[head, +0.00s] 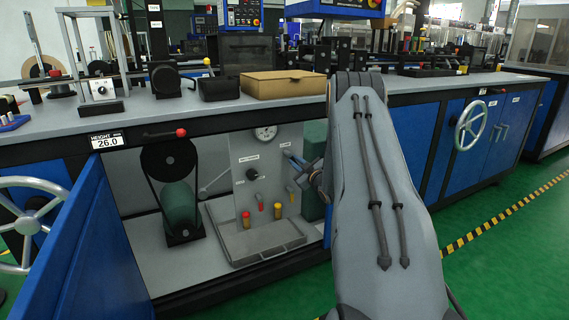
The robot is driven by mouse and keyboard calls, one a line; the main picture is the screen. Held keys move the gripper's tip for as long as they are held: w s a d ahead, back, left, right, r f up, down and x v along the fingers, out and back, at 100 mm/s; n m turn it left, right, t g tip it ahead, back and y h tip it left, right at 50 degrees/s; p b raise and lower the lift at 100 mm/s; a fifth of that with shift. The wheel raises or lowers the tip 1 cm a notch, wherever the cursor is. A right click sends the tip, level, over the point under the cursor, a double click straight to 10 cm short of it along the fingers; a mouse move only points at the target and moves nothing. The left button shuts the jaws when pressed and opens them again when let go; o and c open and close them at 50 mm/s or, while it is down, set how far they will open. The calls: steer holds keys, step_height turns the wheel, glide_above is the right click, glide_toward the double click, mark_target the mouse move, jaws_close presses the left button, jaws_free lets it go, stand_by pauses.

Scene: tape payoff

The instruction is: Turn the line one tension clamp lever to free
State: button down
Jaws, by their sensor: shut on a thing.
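In the head view, a grey upright panel (275,148) stands inside the open cabinet under the bench. It carries a round gauge (265,132), small white labels and several short levers with yellow or red ends. My gripper (297,163) is at the panel's right side, partly hidden behind my own arm. It is shut on a small lever there, close to a white label that is too small to read. The lever is mostly covered, so its angle cannot be told.
A grey tray (262,247) lies below the panel. A green motor with a belt and black pulley (180,205) stands at left. The blue cabinet door (85,255) is open on the left. A cardboard box (284,84) sits on the bench above.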

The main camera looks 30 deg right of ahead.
steer(key=n, duration=0.3)
steer(key=d+r+n+p, duration=0.1)
steer(key=n, duration=0.3)
steer(key=r+n, duration=0.1)
steer(key=n, duration=0.3)
steer(key=shift+s+d+r+p, duration=0.1)
steer(key=shift+d+p, duration=0.05)
steer(key=shift+p, duration=0.2)
steer(key=shift+n, duration=0.4)
steer(key=c, duration=1.8)
jaws_free()
steer(key=shift+o, duration=0.2)
steer(key=s+a+p, duration=0.1)
steer(key=s+p, duration=0.1)
steer(key=s, duration=0.5)
steer(key=shift+s, duration=0.4)
